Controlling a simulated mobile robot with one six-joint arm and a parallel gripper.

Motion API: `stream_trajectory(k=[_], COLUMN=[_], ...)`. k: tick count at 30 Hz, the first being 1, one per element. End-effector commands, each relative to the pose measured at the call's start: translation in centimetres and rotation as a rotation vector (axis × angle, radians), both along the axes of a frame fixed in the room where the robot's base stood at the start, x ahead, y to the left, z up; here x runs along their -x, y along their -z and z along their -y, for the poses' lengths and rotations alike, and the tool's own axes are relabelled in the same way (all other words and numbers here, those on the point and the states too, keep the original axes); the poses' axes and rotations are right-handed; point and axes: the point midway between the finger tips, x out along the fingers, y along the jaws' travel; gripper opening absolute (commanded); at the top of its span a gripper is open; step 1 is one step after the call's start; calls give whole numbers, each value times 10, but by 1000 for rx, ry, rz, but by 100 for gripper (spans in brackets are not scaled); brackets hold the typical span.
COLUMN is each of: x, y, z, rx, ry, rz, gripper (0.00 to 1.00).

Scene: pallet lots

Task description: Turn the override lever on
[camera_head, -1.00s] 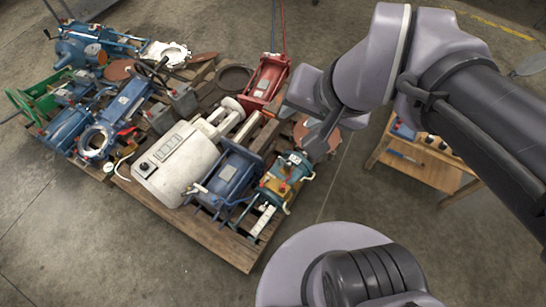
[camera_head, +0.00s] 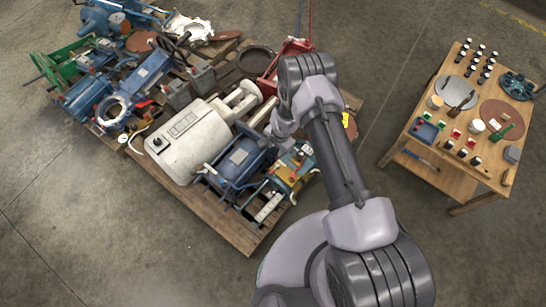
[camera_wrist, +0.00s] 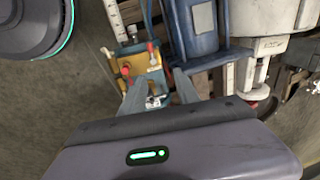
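A small blue and yellow machine (camera_head: 291,170) with red knobs stands at the front right corner of the pallet. In the wrist view its yellow plate (camera_wrist: 147,62) carries red-tipped parts (camera_wrist: 125,71), and a small silver fitting (camera_wrist: 155,100) shows between my fingers. I cannot tell which of these parts is the override lever, or its setting. My gripper (camera_wrist: 158,82) is open with its two fingers spread, pointing at this machine. Nothing shows held. In the head view my gripper is beside the machine's far side, partly hidden by my arm.
The wooden pallet (camera_head: 222,227) also bears a blue motor (camera_head: 240,163), a white tank (camera_head: 185,150) and a red machine (camera_head: 290,58) close by. A second loaded pallet is at left. A wooden table (camera_head: 425,122) with small goods stands at right. Floor in front is clear.

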Motion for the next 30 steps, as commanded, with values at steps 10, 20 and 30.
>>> stream_trajectory(k=[10,20,30], x=[17,9,6], y=[88,183,209], z=[-1,-8,-11], rx=[16,15,15], ry=[12,12,12], rz=[-21,-22,-22], gripper=[38,38,38])
